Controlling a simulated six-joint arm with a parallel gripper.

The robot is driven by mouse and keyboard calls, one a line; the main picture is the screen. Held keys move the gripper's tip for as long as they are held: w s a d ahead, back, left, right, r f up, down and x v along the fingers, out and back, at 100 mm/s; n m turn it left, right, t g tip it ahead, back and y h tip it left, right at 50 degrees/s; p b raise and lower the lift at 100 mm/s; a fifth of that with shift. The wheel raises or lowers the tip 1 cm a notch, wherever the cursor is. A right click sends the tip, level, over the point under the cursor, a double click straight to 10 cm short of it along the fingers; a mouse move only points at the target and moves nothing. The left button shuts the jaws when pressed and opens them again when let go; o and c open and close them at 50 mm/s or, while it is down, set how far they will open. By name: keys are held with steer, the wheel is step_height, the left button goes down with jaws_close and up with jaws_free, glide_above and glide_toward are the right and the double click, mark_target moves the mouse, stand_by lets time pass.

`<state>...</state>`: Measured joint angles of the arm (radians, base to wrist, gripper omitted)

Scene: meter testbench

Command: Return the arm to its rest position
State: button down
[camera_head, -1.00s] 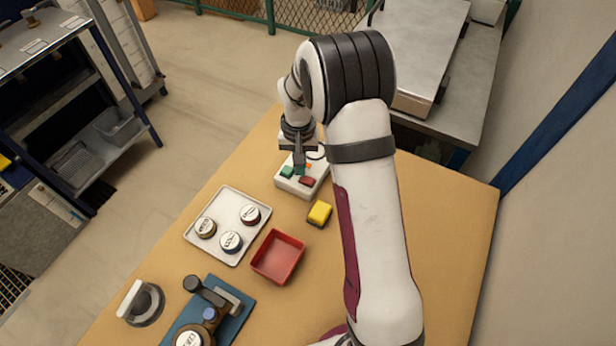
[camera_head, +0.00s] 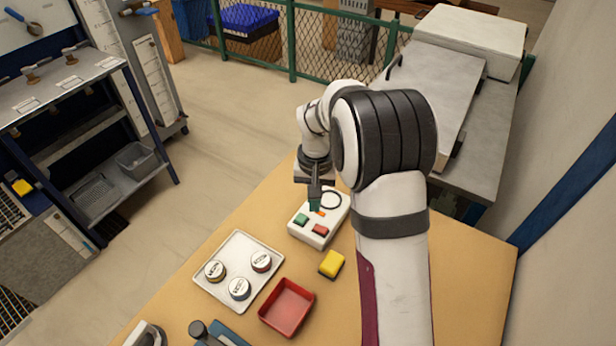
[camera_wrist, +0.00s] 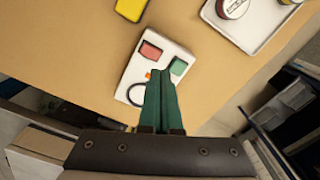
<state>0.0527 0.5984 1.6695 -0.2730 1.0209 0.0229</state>
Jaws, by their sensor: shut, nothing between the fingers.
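My gripper (camera_head: 315,200) is shut and empty, its green fingertips together. In the head view it hangs over the back part of a white button box (camera_head: 322,232) with a green button (camera_head: 301,220), a red button (camera_head: 320,229) and a small orange part. In the wrist view the shut fingers (camera_wrist: 162,78) point at the same box (camera_wrist: 133,72) and cover part of it. A dark ring (camera_wrist: 128,95) shows at the box's back end. I cannot tell whether the fingertips touch the box.
A yellow block (camera_head: 332,264), a red open tray (camera_head: 287,329) and a white tray (camera_head: 204,294) with three round meters stand in front of the box on the tan table (camera_head: 470,290). A grey bench (camera_head: 490,150) stands behind my arm. Shelves (camera_head: 150,190) are at the left.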

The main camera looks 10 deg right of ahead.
steer(key=s+a+r, duration=0.2)
steer(key=s+r, duration=0.6)
steer(key=s+a+r+y, duration=0.1)
steer(key=s+a, duration=0.1)
steer(key=s, duration=0.9)
steer(key=s+a+r+m, duration=0.1)
steer(key=s+r, duration=0.1)
steer(key=s, duration=0.9)
steer(key=shift+a+m+y, duration=0.3)
steer(key=shift+a+y, duration=0.1)
